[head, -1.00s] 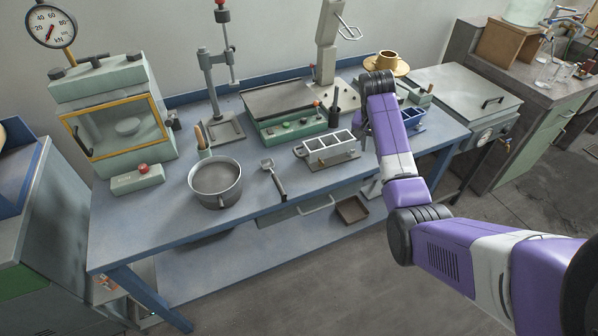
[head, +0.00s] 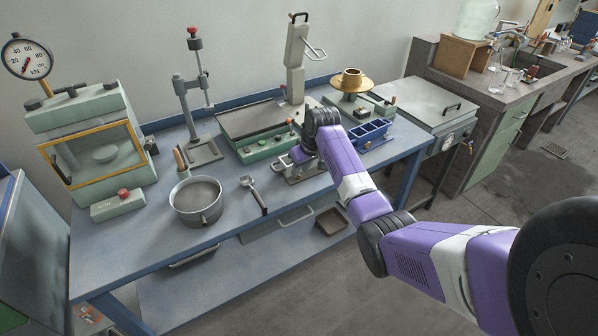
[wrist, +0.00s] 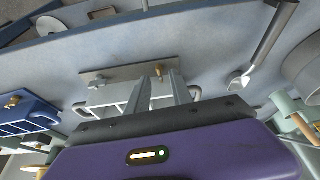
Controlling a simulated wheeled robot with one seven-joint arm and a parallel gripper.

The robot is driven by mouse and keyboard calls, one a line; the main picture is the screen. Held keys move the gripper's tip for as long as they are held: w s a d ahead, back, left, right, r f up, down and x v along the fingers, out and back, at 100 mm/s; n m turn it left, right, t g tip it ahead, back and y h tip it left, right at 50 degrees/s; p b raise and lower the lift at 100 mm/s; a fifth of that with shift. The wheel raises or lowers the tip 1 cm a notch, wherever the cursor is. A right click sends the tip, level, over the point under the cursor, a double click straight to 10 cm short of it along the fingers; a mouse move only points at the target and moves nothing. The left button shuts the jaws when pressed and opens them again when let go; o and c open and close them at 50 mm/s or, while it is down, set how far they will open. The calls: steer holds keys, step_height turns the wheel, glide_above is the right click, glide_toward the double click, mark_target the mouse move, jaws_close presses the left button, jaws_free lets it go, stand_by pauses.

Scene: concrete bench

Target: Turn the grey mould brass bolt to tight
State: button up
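The grey mould (wrist: 120,92) lies on its flat plate in the middle of the wrist view, with light loop handles at its ends. In the head view my arm hides most of it, and part of its plate (head: 305,177) shows. A small brass bolt (wrist: 158,70) on the mould's side shows between the tips of my gripper (wrist: 160,82). The two fingers are apart, on either side of the bolt in the picture. I cannot tell whether they touch it. A second brass piece (wrist: 98,84) is at the mould's left in the wrist view.
A blue mould (head: 368,134) stands right of the grey one; it also shows in the wrist view (wrist: 28,118). A scoop (head: 254,192) and a pot (head: 197,200) are to the left. A green-based device (head: 265,146) is behind. The bench front is clear.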

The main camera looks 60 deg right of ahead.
steer(key=shift+x, duration=1.05)
jaws_close()
steer(key=shift+a+m+p, duration=0.1)
steer(key=shift+m+p, duration=0.2)
steer(key=shift+w+a+r+m+g+h+p, duration=0.15)
steer(key=shift+m+g+h+p, duration=0.15)
steer(key=shift+m+p, duration=0.5)
steer(key=shift+w+m+g+h, duration=0.1)
steer(key=shift+m+g+h, duration=0.25)
steer(key=shift+m, duration=0.85)
steer(key=shift+w+m+g+h, duration=0.1)
steer(key=shift+m+g+h, duration=0.2)
steer(key=shift+m, duration=0.9)
